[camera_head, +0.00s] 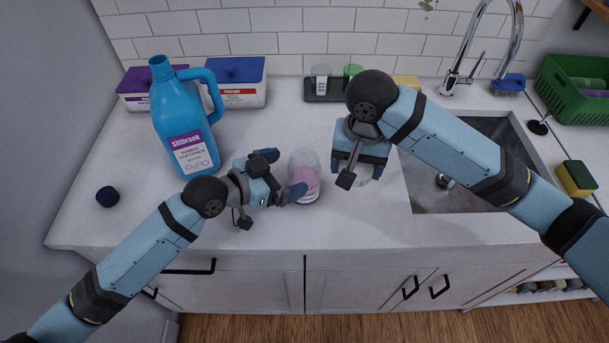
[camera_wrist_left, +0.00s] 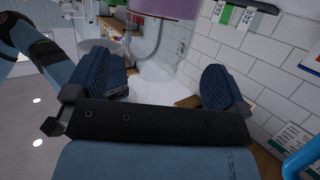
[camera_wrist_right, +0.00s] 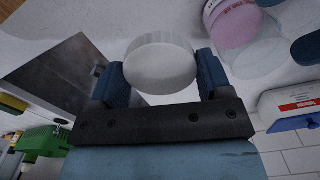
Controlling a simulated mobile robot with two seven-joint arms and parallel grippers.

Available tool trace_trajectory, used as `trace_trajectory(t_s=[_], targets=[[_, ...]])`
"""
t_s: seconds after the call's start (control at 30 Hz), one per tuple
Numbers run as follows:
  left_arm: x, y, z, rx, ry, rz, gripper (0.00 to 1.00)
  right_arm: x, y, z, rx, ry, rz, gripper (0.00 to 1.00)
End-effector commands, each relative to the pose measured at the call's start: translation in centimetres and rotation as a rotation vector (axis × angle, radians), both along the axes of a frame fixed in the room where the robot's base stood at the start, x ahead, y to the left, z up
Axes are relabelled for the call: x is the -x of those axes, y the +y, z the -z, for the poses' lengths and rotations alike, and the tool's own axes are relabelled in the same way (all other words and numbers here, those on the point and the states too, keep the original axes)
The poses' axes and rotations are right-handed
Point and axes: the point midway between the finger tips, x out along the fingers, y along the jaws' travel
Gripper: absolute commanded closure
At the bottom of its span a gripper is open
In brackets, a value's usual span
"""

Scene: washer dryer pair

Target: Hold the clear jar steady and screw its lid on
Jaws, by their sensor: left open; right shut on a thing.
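The clear jar (camera_head: 306,180) stands upright on the counter with pink contents low inside and no lid on it. My left gripper (camera_head: 284,174) is open just left of the jar; its near finger overlaps the jar's left edge in the head view. The jar's pink part (camera_wrist_left: 165,8) also shows at the top of the left wrist view. My right gripper (camera_wrist_right: 160,80) is shut on the white lid (camera_wrist_right: 160,65), to the right of the jar and apart from it. The jar (camera_wrist_right: 240,38) also shows at the upper right of the right wrist view.
A blue softener bottle (camera_head: 184,120) stands open behind left, with a dark cap (camera_head: 107,196) on the counter. Boxes (camera_head: 237,84) and a dark tray with cups (camera_head: 322,90) line the wall. The sink (camera_head: 455,170) is at the right. The counter in front of the jar is clear.

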Motion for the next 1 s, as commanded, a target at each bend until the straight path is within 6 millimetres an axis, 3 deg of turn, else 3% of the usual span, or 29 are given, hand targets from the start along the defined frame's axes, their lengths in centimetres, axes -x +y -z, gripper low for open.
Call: trace_trajectory(t_s=[0.3,0.7,1.0], targets=[[-0.1,-0.2,0.0,0.0,0.0,0.0,0.0,0.0,0.0,-0.1,0.0,0.0,0.0,0.5],[-2.6,-4.1,1.4,0.001,-0.001,-0.001,0.0,0.0,0.0,-1.1,0.0,0.0,0.0,0.5],[-2.7,-4.3,1.5,-0.001,-0.001,-0.001,0.0,0.0,0.0,-1.0,0.0,0.0,0.0,0.5]])
